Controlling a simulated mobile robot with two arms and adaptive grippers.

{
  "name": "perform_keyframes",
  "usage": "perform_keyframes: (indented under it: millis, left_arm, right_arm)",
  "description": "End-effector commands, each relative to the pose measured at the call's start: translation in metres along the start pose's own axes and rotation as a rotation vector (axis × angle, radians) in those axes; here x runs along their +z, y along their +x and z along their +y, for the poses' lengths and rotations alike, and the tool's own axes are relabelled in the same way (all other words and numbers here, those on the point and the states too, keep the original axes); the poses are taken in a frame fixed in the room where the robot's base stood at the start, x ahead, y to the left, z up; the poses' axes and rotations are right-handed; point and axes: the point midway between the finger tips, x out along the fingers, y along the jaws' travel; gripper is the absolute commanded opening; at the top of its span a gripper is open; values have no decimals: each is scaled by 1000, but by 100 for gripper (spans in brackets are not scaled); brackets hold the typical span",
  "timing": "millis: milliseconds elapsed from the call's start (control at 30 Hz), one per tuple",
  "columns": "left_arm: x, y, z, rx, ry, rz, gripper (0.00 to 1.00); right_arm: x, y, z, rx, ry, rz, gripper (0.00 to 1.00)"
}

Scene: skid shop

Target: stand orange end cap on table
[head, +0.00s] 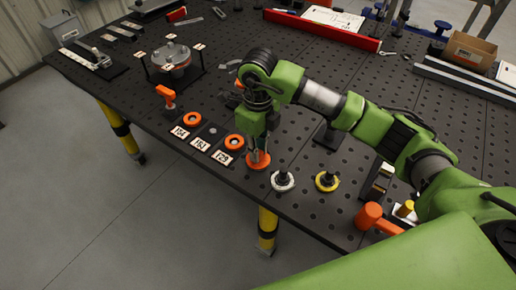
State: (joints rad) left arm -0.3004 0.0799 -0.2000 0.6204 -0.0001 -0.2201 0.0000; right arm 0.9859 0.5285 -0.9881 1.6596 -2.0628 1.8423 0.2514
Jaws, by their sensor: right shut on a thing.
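The table (205,88) is a dark perforated metal top on yellow-black legs. My right gripper (256,151) points down near the table's front edge, shut on an orange end cap (259,163). The cap looks like a flat orange disc right at or just above the table surface; I cannot tell whether it touches. The fingers hide part of its top. Two similar orange round pieces, one farther left (193,119) and one nearer the gripper (235,143), lie on dark plates left of it. My left gripper is not in view.
Number labels (200,144) line the front edge. A white ring piece (282,180) and a yellow ring piece (326,181) stand right of the gripper. An orange mallet (369,215) lies farther right. A round fixture (172,58) stands back left; a red bar (320,30) lies behind.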

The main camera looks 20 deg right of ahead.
Motion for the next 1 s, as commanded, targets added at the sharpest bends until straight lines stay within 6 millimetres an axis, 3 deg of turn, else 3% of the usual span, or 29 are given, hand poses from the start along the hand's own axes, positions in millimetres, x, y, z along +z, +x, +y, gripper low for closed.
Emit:
perform_keyframes:
  millis: [200, 233, 300, 533, 600, 1000]
  left_arm:
    - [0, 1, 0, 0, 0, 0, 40]
    - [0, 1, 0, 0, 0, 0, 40]
    - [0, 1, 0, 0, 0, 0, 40]
    - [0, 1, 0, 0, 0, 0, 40]
    - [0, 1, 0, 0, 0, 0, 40]
    - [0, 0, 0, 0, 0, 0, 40]
  right_arm:
    - [0, 0, 0, 0, 0, -1, 0]
    - [0, 0, 0, 0, 0, -1, 24]
    - [0, 0, 0, 0, 0, -1, 36]
    - [0, 1, 0, 0, 0, -1, 36]
    - [0, 1, 0, 0, 0, 0, 44]
    - [0, -2, 0, 0, 0, -1, 44]
